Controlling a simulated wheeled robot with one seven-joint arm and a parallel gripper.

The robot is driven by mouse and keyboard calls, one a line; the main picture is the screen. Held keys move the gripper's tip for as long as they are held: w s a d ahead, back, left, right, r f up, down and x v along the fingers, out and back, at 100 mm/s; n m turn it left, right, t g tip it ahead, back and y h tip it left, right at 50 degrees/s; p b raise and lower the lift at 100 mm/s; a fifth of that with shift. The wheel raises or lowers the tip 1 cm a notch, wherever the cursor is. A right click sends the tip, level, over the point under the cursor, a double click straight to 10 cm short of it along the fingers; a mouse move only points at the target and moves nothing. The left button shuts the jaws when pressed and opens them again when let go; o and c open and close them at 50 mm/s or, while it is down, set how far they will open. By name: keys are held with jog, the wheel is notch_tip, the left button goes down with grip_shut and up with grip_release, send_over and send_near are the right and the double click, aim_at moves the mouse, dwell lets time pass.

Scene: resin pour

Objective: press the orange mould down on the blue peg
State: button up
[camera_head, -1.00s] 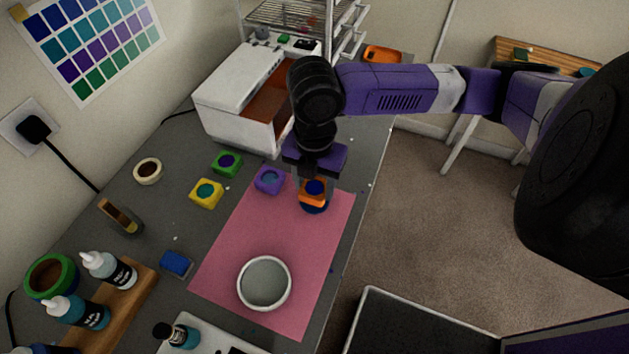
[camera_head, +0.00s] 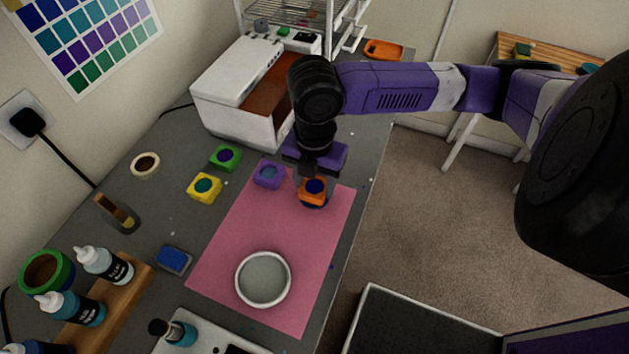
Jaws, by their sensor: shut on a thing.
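The orange mould (camera_head: 312,199) is at the far right part of the pink mat (camera_head: 240,240). My gripper (camera_head: 314,183) points down from above and is shut on the mould. A dark blue round patch (camera_head: 314,186) shows in the middle of the mould's top; I cannot tell whether it is the peg or a filling. The blue peg's base is mostly hidden under the mould. The mould looks roughly level, and I cannot see whether it is fully seated.
A purple mould (camera_head: 269,175) stands close to the left of my gripper, with green (camera_head: 225,158) and yellow (camera_head: 204,187) moulds further left. A white oven-like box (camera_head: 225,110) stands behind. A white round dish (camera_head: 239,288) sits on the near mat. Open mat lies between.

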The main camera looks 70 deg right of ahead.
jog(key=shift+f+b, duration=0.65)
jog(key=shift+f, duration=0.05)
dwell(1.4)
jog(key=o, duration=1.8)
jog(key=shift+o, duration=0.2)
jog(key=shift+r+p, duration=3.2)
jog(key=shift+r, duration=0.85)
